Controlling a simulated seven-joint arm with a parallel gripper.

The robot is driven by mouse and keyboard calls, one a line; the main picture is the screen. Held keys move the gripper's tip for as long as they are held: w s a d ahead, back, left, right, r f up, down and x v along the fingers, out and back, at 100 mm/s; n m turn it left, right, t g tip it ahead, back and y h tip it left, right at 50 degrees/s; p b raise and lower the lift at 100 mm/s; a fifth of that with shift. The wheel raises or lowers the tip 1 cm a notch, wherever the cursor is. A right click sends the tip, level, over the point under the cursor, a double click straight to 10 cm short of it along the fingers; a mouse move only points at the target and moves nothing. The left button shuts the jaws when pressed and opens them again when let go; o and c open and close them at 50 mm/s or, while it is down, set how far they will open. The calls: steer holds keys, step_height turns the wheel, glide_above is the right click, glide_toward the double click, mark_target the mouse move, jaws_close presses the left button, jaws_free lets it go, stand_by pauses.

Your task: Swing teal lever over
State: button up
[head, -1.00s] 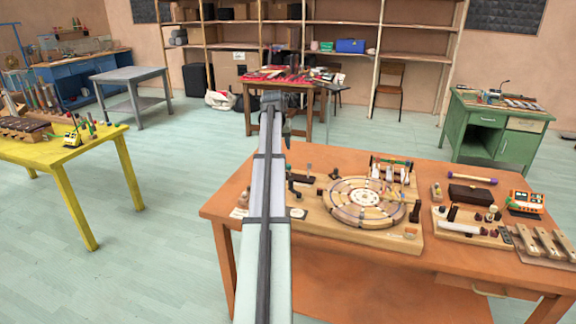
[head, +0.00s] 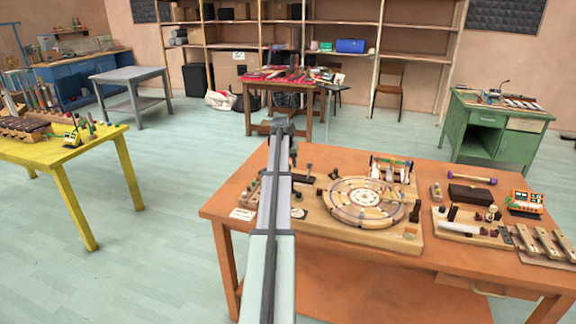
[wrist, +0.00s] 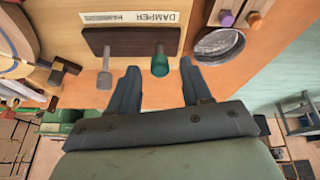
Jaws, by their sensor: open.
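The teal lever (wrist: 160,62) shows in the wrist view as a rounded teal post at the edge of a dark brown block (wrist: 130,42). My gripper (wrist: 160,69) is open, with one blue-grey finger on each side of the teal lever and gaps between them. No contact is visible. A grey lever (wrist: 104,72) stands left of the fingers, outside them. A label reading DAMPER (wrist: 130,17) lies beyond the block, upside down in view. In the head view my arm blocks the board's left part, and I cannot make out the teal lever there.
The round wooden track (head: 365,201) stands on the orange table (head: 340,240), right of my arm. In the wrist view a round metal dish (wrist: 218,46) lies close to the right finger, with purple (wrist: 227,18) and orange (wrist: 254,19) pegs beyond. A dark T-shaped piece (wrist: 62,70) is left.

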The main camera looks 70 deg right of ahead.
steer(key=shift+d+f, duration=0.25)
steer(key=shift+f, duration=0.45)
jaws_close()
